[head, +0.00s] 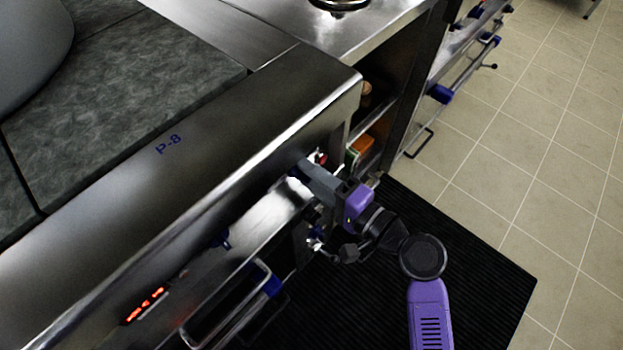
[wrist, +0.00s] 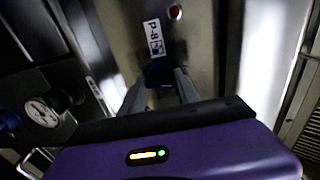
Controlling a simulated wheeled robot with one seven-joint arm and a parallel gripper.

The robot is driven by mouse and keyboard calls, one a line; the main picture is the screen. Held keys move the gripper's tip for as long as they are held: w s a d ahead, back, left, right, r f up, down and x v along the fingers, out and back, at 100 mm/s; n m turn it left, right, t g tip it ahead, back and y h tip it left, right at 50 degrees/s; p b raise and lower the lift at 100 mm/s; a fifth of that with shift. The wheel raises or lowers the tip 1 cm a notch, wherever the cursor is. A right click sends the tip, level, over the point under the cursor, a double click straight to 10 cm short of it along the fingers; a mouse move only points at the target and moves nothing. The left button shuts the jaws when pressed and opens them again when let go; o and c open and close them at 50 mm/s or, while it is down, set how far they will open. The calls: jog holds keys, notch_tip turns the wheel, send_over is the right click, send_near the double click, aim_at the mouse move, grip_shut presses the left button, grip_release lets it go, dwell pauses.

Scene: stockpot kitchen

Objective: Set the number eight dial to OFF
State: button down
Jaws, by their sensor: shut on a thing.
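The number eight dial (wrist: 160,72) is a dark blue knob on the steel front panel, just below a white P-8 label (wrist: 153,37) in the wrist view. My gripper (wrist: 163,82) has a grey finger on each side of the knob and is shut on it. In the head view my gripper (head: 303,170) reaches the panel near its right end, and its fingers hide the dial. The fingers also cover part of the knob in the wrist view, so I cannot read its setting.
A red lamp (wrist: 175,11) sits near the label. Another blue knob (head: 222,239), a red-lit display (head: 146,304) and a blue-gripped handle (head: 268,284) are further left. A pressure gauge (wrist: 41,113) shows at left. A black mat (head: 460,245) covers the floor below.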

jog(key=shift+n+b, duration=0.7)
jog(key=shift+n, duration=0.3)
jog(key=shift+r, duration=0.15)
jog(key=c, duration=0.9)
grip_release()
jog(key=v, duration=0.7)
jog(key=shift+s+d+p, duration=0.3)
jog(key=shift+p, duration=0.05)
